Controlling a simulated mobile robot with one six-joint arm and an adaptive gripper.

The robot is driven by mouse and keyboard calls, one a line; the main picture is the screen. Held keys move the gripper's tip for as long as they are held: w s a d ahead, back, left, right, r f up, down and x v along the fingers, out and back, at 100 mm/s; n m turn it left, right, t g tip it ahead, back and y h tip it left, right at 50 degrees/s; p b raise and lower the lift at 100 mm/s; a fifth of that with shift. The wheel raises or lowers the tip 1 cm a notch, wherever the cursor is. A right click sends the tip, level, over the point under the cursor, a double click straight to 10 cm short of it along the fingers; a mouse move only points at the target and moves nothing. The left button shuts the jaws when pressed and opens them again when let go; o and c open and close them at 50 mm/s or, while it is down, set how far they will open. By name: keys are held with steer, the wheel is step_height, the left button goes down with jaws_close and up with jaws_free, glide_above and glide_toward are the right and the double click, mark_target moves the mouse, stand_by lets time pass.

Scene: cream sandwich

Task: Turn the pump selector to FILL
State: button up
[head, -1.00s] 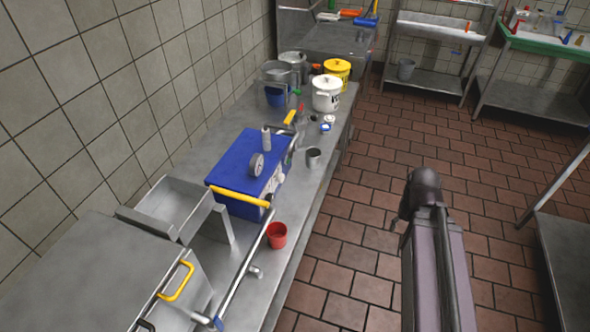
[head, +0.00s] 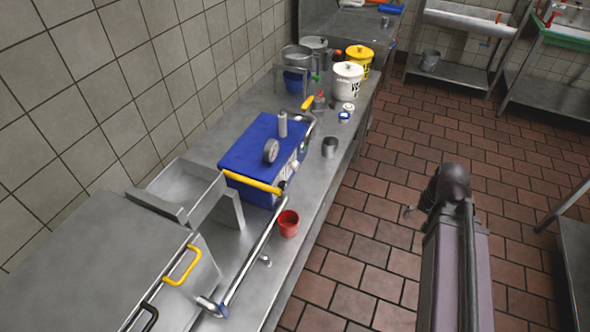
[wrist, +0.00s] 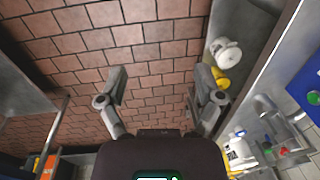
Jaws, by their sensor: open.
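The pump looks to be the blue box (head: 240,158) on the steel counter, with a round gauge (head: 271,151) and a grey cylinder (head: 282,124) on top. Its front face is seen at a steep slant, with small dark fittings; I cannot make out the selector or its marks.
The counter (head: 318,185) also holds a red cup (head: 288,224), a grey cup (head: 329,148), a white pot (head: 347,82) and a yellow bucket (head: 359,61). A steel unit (head: 110,265) stands at near left. The tiled floor (head: 400,180) to the right is open.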

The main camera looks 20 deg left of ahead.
steer(key=w+a+f+m+y+b, duration=0.3)
steer(key=a+f+y+b, duration=0.1)
steer(key=a+b, duration=0.25)
steer(key=w+a+f+m+y+b, duration=0.3)
steer(key=w+a+f+m+b, duration=0.15)
steer(key=a, duration=0.35)
steer(key=m+t+y+b, duration=0.1)
steer(key=m+y+b, duration=0.95)
steer(key=b, duration=0.45)
glide_toward(298, 167)
steer(key=d, duration=0.2)
steer(key=d+r, duration=0.1)
steer(key=shift+s+d+h, duration=0.15)
steer(key=shift+s+h, duration=0.15)
steer(key=shift+h, duration=0.05)
steer(key=a, duration=0.9)
steer(key=w+a, duration=0.1)
steer(key=a, duration=0.3)
steer(key=shift+a, duration=0.35)
